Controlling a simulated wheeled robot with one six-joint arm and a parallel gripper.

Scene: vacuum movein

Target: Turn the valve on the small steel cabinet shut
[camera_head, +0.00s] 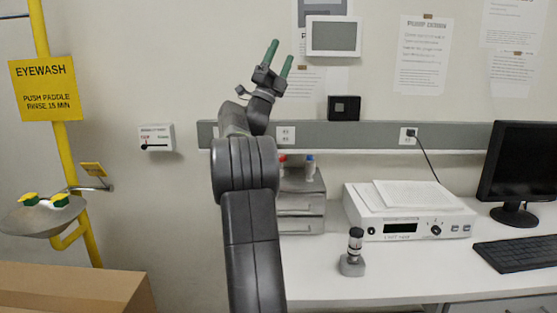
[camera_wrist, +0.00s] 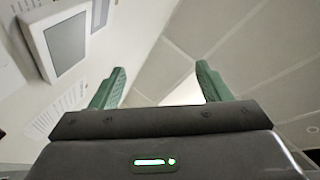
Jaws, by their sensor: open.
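A small grey metal cabinet with drawers (camera_head: 302,208) stands on the white counter, partly hidden behind my arm. No valve handle is clear in either view. My gripper (camera_head: 281,52) is raised well above the cabinet, in front of the wall, with its green fingers pointing up. It is open and empty. In the wrist view its two fingers (camera_wrist: 160,82) stand apart against the ceiling.
On the counter (camera_head: 310,275) are a small grey device with a black top (camera_head: 354,252), a white instrument with papers (camera_head: 408,212), a monitor (camera_head: 520,165) and a keyboard (camera_head: 515,253). A cardboard box (camera_head: 75,288) and eyewash basin (camera_head: 42,217) are at left.

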